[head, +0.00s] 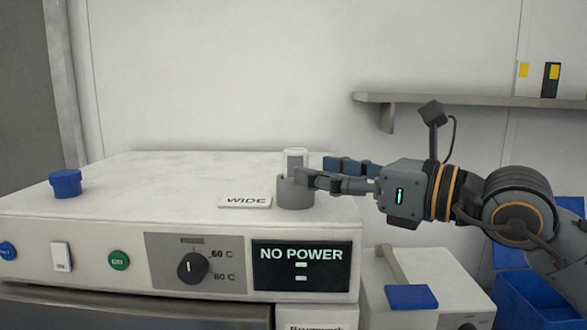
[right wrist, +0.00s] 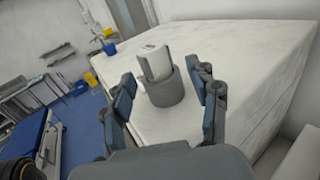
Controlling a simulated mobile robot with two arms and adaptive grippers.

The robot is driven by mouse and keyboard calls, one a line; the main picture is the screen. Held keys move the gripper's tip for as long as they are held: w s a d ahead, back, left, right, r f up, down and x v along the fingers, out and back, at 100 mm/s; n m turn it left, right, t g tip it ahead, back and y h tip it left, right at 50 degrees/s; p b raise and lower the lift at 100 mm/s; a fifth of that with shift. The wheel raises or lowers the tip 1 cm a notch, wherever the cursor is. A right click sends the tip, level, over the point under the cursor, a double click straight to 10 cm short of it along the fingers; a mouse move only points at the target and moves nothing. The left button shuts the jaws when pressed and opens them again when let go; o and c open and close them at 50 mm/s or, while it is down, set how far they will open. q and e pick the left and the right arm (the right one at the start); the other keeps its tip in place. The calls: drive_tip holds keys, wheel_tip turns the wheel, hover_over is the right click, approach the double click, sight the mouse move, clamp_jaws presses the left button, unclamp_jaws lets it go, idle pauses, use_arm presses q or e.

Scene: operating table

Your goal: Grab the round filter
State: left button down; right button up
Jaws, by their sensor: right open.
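A white round piece (head: 296,156), which looks like the round filter, stands upright in a grey round cup (head: 295,196) on top of the white machine (head: 140,185). The right wrist view shows the white piece (right wrist: 154,62) and the cup (right wrist: 166,92) between my fingers. My right gripper (head: 314,171) reaches in from the right, open, with one finger on each side of them. In the right wrist view there are gaps between the fingers and the cup. The near finger hides part of the cup in the head view. My left gripper is not in view.
A flat "WIDE" label (head: 245,202) lies just left of the cup. A blue round cap (head: 66,183) sits at the machine's left. A wall shelf (head: 450,100) hangs behind my right arm. The middle of the machine top is clear.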

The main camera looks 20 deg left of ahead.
drive_tip(key=shift+a+r+p, duration=0.25)
drive_tip(key=shift+a+p, duration=0.55)
drive_tip(key=shift+p, duration=0.05)
drive_tip(key=p+x, duration=0.1)
drive_tip(key=x, duration=0.2)
drive_tip(key=shift+a+f, duration=0.1)
drive_tip(key=shift+f, duration=0.05)
drive_tip(key=shift+w+a+f, duration=0.1)
drive_tip(key=shift+a, duration=0.1)
drive_tip(key=shift+d, duration=0.15)
drive_tip(key=c, duration=0.3)
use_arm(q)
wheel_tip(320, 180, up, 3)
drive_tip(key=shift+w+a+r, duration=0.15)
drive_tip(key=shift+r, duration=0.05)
use_arm(e)
clamp_jaws()
